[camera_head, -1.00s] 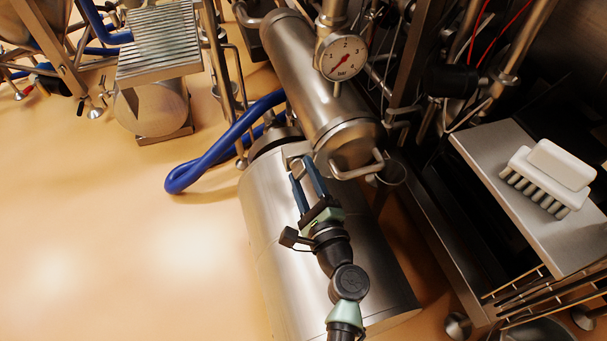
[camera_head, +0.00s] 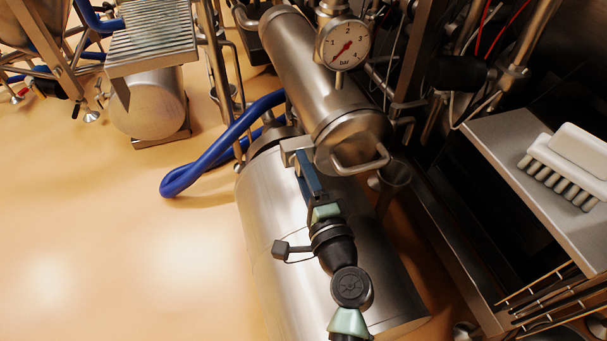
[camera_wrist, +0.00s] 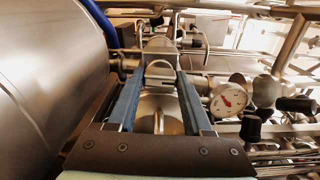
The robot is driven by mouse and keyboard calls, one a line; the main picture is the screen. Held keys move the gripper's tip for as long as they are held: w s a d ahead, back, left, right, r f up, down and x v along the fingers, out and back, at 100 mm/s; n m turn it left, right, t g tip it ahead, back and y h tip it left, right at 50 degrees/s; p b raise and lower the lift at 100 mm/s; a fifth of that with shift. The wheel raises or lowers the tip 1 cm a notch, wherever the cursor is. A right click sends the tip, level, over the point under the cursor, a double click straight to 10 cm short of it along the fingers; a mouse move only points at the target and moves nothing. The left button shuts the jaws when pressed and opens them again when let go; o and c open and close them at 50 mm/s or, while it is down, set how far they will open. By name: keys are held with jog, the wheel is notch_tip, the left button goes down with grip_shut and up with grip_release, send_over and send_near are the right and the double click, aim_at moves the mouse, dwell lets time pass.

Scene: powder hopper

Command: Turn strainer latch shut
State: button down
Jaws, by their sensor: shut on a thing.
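The strainer (camera_head: 318,75) is a long steel cylinder in the head view, with a round end cap (camera_head: 350,140) that carries a bent bar handle (camera_head: 362,163). The strainer latch (camera_head: 294,146) is a small pale metal piece at the left edge of the cap. My gripper (camera_head: 302,160) reaches it from below, with its blue fingers shut on it. In the wrist view the gripper (camera_wrist: 160,76) has a finger on each side of a rounded metal piece (camera_wrist: 159,68), seemingly the latch. The exact contact and how far the latch is turned are unclear.
A pressure gauge (camera_head: 347,44) stands just right of the strainer. A large steel drum (camera_head: 280,235) lies below my arm. A blue hose (camera_head: 215,150) loops at left. A white brush (camera_head: 570,165) lies on a steel shelf (camera_head: 500,145) at right. The floor at left is clear.

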dwell(0.4)
jog(key=shift+c, duration=1.6)
grip_release()
jog(key=shift+s, duration=0.1)
jog(key=p+v, duration=0.2)
jog(key=v, duration=1)
jog(key=shift+s, duration=0.4)
jog(key=shift+d, duration=0.15)
